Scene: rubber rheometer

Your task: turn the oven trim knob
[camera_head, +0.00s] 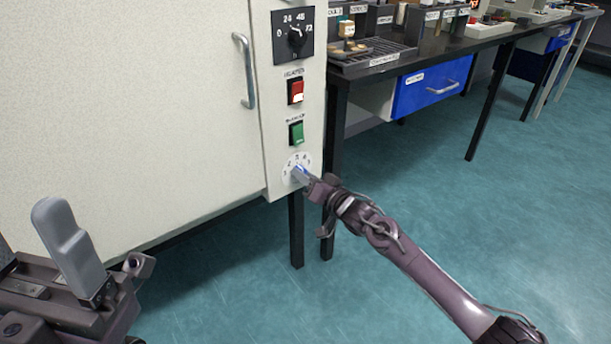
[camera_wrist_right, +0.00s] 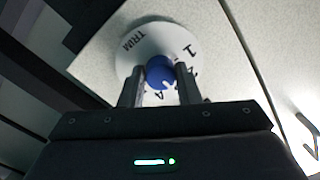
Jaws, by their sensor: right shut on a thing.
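The oven trim knob is a small blue knob (camera_wrist_right: 160,72) in the middle of a white numbered dial (camera_wrist_right: 133,48) marked TRIM. In the head view the dial (camera_head: 288,172) is low on the oven's control strip, with my right gripper (camera_head: 301,174) reaching it from the lower right. In the right wrist view the two fingers (camera_wrist_right: 160,88) are shut on the blue knob, one on each side. The gripper covers most of the knob in the head view. My left gripper (camera_head: 68,245) is at the lower left, away from the oven; only one grey finger shows clearly.
The cream oven (camera_head: 130,110) has a door handle (camera_head: 245,70), a black timer knob (camera_head: 296,38), a red switch (camera_head: 296,91) and a green switch (camera_head: 297,133) above the dial. A black bench (camera_head: 420,55) with a blue drawer (camera_head: 425,92) stands to the right. The floor before it is clear.

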